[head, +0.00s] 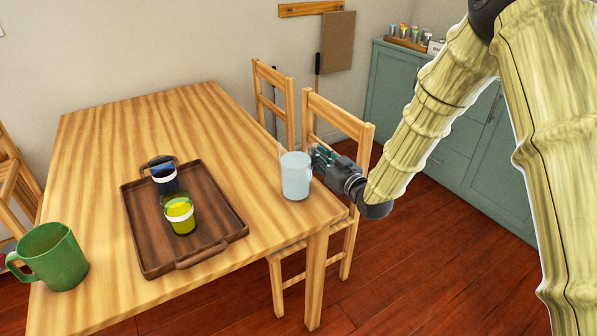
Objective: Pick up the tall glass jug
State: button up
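The tall glass jug (296,177) stands upright near the right corner of the wooden table, with clear glass at the top and a pale bluish-white lower part. My gripper (316,158) is just to the right of the jug, reaching in from the right at about the height of its upper half. The fingertips are close to the jug's right side. I cannot tell whether they touch it, or how far apart the fingers are.
A brown tray (149,239) on the table holds a dark blue-and-white cup (164,179) and a yellow-green cup (180,217). A large green mug (52,258) stands at the left front. Wooden chairs (338,118) stand along the table's right side, close to my gripper.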

grip_shut()
jog(key=shift+r, duration=0.25)
dwell(0.3)
